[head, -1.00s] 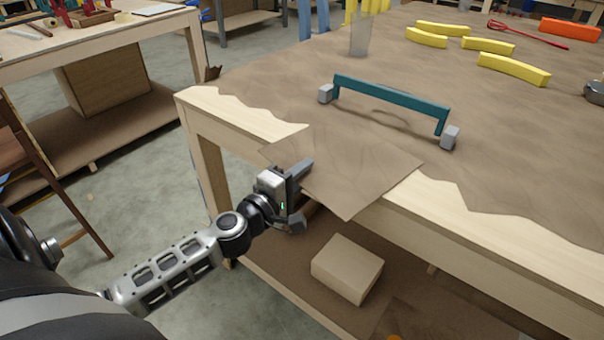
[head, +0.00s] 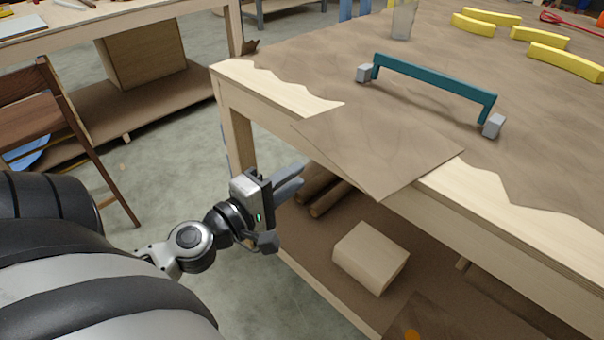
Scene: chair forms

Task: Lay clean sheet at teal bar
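The sheet (head: 385,150) is a thin, plain brown square. It lies flat on the near edge of the worktable, and its near corner sticks out past the edge. The teal bar (head: 435,82) stands behind it like a low bridge, with a grey block at each end. A gap of brown tabletop lies between sheet and bar. My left gripper (head: 298,178) is in front of the table, lower than the sheet and to its left. Its fingers look slightly parted and empty, clear of the sheet. My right gripper is not in view.
The worktable (head: 300,92) has a wavy-edged brown covering. A clear cup (head: 403,18) and several yellow curved pieces (head: 565,62) stand farther back. Below, a shelf holds a pale block (head: 371,257) and brown rolls (head: 328,192). A wooden chair (head: 70,140) stands at left.

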